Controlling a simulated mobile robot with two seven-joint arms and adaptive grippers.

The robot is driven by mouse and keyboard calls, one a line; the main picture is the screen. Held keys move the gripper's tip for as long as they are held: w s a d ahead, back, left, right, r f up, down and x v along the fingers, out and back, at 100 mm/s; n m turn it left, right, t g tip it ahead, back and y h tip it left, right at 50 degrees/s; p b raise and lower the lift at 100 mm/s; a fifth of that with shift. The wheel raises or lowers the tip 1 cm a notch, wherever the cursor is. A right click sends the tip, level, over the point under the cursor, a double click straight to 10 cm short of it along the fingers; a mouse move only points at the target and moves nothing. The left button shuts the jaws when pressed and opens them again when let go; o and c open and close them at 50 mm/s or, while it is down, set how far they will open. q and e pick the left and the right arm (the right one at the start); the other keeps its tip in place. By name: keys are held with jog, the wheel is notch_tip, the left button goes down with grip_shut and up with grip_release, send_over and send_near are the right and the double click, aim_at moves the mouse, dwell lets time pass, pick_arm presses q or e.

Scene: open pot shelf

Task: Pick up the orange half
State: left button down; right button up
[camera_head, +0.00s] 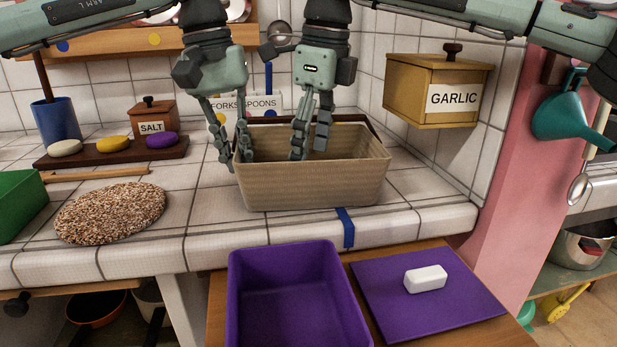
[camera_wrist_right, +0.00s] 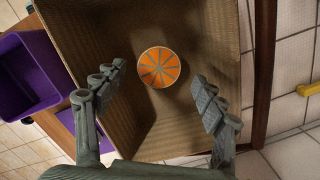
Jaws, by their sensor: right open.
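The orange half (camera_wrist_right: 159,67) lies cut face up on the floor of the woven tan basket (camera_head: 315,185) in the right wrist view. The basket's front wall hides it in the head view. My right gripper (camera_head: 310,148) points down into the basket, open and empty. In the right wrist view its fingers (camera_wrist_right: 155,92) are spread, with the orange half ahead between them. My left gripper (camera_head: 235,152) is at the basket's left wall, one finger outside and one inside. I cannot tell whether it clamps the wall.
A purple bin (camera_head: 290,255) and a purple mat (camera_head: 430,300) with a white block (camera_head: 425,279) are in front of the counter. A garlic box (camera_head: 437,90) hangs right of the basket. A speckled round mat (camera_head: 110,213) lies left.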

notch_tip(320, 180, down, 4)
jog(key=shift+a+r, duration=0.1)
jog(key=shift+r, duration=0.15)
jog(key=c, duration=1.2)
